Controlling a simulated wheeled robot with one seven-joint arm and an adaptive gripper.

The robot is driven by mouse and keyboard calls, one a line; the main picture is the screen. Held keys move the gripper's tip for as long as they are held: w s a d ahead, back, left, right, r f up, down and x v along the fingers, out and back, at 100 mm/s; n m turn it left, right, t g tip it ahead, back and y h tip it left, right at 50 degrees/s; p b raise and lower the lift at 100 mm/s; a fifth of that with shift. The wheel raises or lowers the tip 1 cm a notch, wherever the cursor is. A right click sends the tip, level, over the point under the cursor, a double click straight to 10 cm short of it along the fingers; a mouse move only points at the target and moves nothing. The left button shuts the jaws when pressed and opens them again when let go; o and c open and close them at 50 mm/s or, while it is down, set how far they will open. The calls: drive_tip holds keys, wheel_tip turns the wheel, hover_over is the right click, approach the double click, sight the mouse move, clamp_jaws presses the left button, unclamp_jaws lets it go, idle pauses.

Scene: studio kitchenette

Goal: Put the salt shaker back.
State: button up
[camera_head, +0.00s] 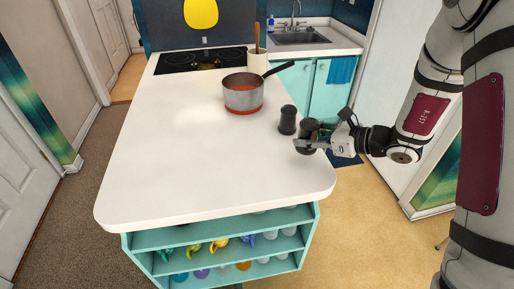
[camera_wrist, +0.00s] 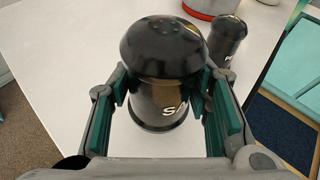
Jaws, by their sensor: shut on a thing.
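The salt shaker (camera_wrist: 161,57) is black with a domed, holed top and the letters "SA" showing on its side. In the wrist view it stands between the green-padded fingers of my gripper (camera_wrist: 172,108), which are shut on it. In the head view my gripper (camera_head: 306,144) is at the right edge of the white counter, around the salt shaker (camera_head: 308,127). I cannot tell whether the shaker's base touches the counter. A second black shaker (camera_head: 287,120) stands upright just to the left and behind; it also shows in the wrist view (camera_wrist: 226,40).
The counter's left and front are clear. Open shelves sit below.

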drive_tip(key=shift+a+f+n, duration=0.25)
drive_tip(key=shift+n, duration=0.05)
drive_tip(key=shift+y, duration=0.3)
drive_tip(key=w+a, duration=0.2)
drive_tip(key=a, duration=0.2)
drive_tip(key=w+a+f, duration=0.1)
drive_tip(key=w+a, duration=0.1)
drive_tip(key=a, duration=0.3)
drive_tip(key=w+a+p, duration=0.1)
drive_tip(key=w+a, duration=0.1)
drive_tip(key=a, duration=0.2)
drive_tip(key=shift+w+a+f, duration=0.15)
drive_tip(key=shift+w+a, duration=0.25)
drive_tip(key=shift+w+a+f, duration=0.1)
drive_tip(key=shift+f, duration=0.8)
drive_tip(key=shift+w+a+f, duration=0.1)
drive_tip(key=shift+f, duration=0.8)
drive_tip(key=o, duration=1.3)
drive_tip(key=shift+f, duration=0.15)
drive_tip(key=shift+s, duration=0.1)
drive_tip(key=shift+d+r+p, duration=0.15)
drive_tip(key=shift+r+p, duration=0.05)
drive_tip(key=shift+p, duration=0.1)
drive_tip(key=v, duration=1.1)
drive_tip(key=shift+s+d+r, duration=0.1)
drive_tip(key=shift+d+r, duration=0.15)
